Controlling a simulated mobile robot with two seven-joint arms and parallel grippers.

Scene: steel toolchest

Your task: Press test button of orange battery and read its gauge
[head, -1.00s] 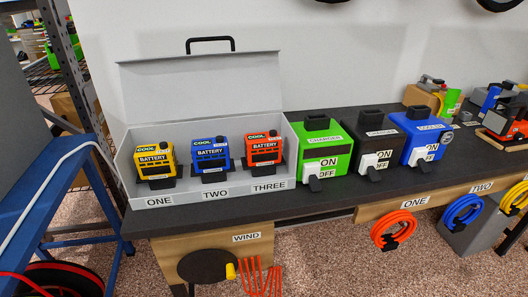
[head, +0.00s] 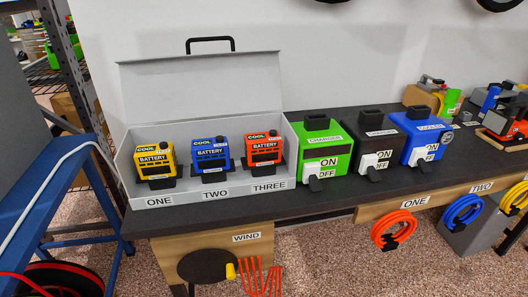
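The orange battery (head: 263,148) stands upright in the right place of an open grey toolchest (head: 228,190), above the label THREE. It has a black label reading BATTERY and a label reading COOL near its top. Its test button and gauge are too small to make out. A blue battery (head: 210,155) stands in the middle above TWO, and a yellow battery (head: 154,162) stands at the left above ONE. Neither of my grippers shows in the head view.
Right of the chest stand a green charger (head: 322,150), a black box (head: 374,142) and a blue box (head: 420,138), each with an ON/OFF switch. The chest's raised lid (head: 200,88) stands behind the batteries. Coloured hoses (head: 393,229) hang below the bench's front edge.

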